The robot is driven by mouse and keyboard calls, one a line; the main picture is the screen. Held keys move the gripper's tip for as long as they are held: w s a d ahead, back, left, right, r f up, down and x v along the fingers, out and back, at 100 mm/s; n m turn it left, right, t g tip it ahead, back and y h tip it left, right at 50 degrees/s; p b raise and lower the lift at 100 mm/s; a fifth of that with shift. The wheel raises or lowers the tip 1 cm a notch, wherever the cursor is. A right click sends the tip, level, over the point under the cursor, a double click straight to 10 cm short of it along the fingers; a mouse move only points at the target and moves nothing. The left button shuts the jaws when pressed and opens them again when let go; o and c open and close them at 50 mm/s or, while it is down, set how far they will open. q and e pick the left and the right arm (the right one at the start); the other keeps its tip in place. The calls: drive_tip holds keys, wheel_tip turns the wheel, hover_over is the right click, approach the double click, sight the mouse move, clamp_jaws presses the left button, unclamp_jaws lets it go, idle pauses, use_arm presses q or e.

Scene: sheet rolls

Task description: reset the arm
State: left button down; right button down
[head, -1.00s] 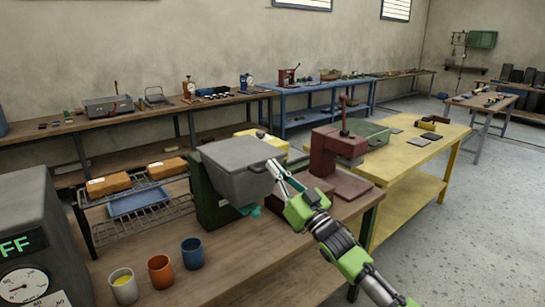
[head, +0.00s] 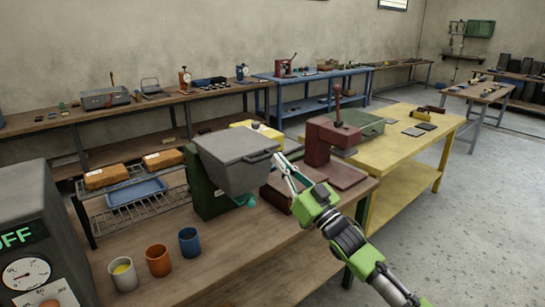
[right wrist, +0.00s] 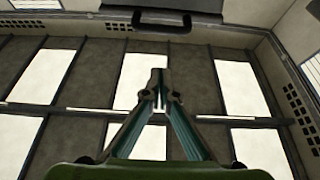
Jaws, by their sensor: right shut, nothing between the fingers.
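My right gripper (head: 281,164) is in the head view, its green and black arm coming in from the lower right. Its fingers are together and empty, just right of the grey lidded machine (head: 236,160) on the wooden bench; I cannot tell whether they touch it. In the right wrist view the closed fingers (right wrist: 158,88) point up toward a ceiling with light panels. A dark edge with a handle (right wrist: 148,20) shows at the top of that view. My left gripper is not in view.
White, orange and blue cups (head: 189,242) stand on the bench (head: 215,260) at front left. A dark box with a gauge (head: 28,235) is at far left. A red press (head: 328,142) stands right of my gripper, before a yellow table (head: 395,150). Open floor lies at right.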

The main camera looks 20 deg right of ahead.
drive_tip(key=s+d+f+m+g+h, duration=0.1)
drive_tip(key=s+d+f+g+h, duration=0.15)
drive_tip(key=f, duration=1.15)
drive_tip(key=s+d+f+m+g+h+b, duration=0.1)
drive_tip(key=s+d+f+g+h, duration=0.15)
drive_tip(key=f, duration=1.25)
drive_tip(key=s+d+f+m+g+h, duration=0.1)
drive_tip(key=s+f+g+h, duration=0.15)
drive_tip(key=f, duration=1.15)
drive_tip(key=s+f+g, duration=0.5)
drive_tip(key=s+f, duration=1.1)
drive_tip(key=f, duration=0.5)
drive_tip(key=s+a+f+g, duration=0.2)
drive_tip(key=s+f, duration=0.3)
drive_tip(key=s, duration=0.7)
drive_tip(key=s+a+f+n+g, duration=0.1)
drive_tip(key=s+a+f+g, duration=0.2)
drive_tip(key=s, duration=1)
drive_tip(key=s+a+f+g, duration=0.3)
drive_tip(key=s+f, duration=0.5)
drive_tip(key=s, duration=0.5)
drive_tip(key=shift+f, duration=0.4)
